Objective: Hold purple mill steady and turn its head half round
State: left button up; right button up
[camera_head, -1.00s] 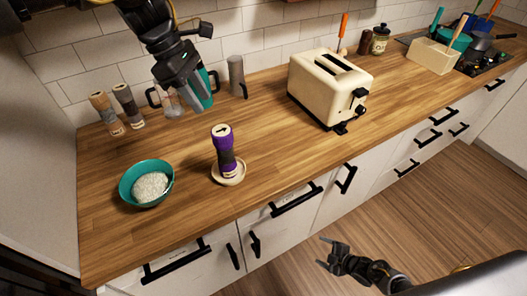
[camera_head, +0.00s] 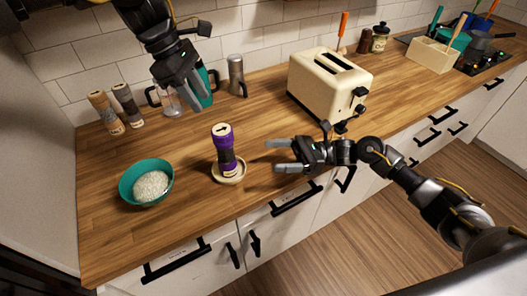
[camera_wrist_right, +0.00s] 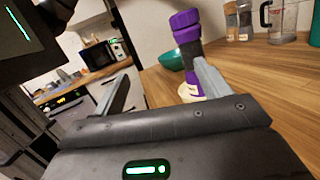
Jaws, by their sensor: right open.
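The purple mill (camera_head: 223,150) stands upright on a small cream saucer (camera_head: 216,178) near the counter's front. My left gripper (camera_head: 190,97) hangs above the counter behind and left of the mill, in front of a teal item. Whether its fingers are apart is unclear.
A teal bowl of white grains (camera_head: 146,184) stands left of the mill. Two other mills (camera_head: 106,113) stand at the back left, with a glass carafe (camera_head: 170,102) near them. A cream toaster (camera_head: 328,85) stands right and behind. Counter between bowl and saucer is clear.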

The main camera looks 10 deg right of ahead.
aim_at(225, 154)
jog(key=w+a+f, duration=0.1)
jog(key=w+a+f+t+h, duration=0.1)
jog(key=w+a+t+h, duration=0.1)
jog(key=w, duration=0.1)
jog(key=shift+a+f, duration=0.1)
jog(key=shift+f, duration=0.3)
jog(key=a, duration=0.3)
jog(key=w+a, duration=0.1)
jog(key=a, duration=0.3)
jog(key=w+a, duration=0.1)
jog(key=a, duration=0.2)
jog(key=shift+a, duration=0.4)
jog(key=shift+s, duration=0.1)
jog(key=shift+c, duration=0.4)
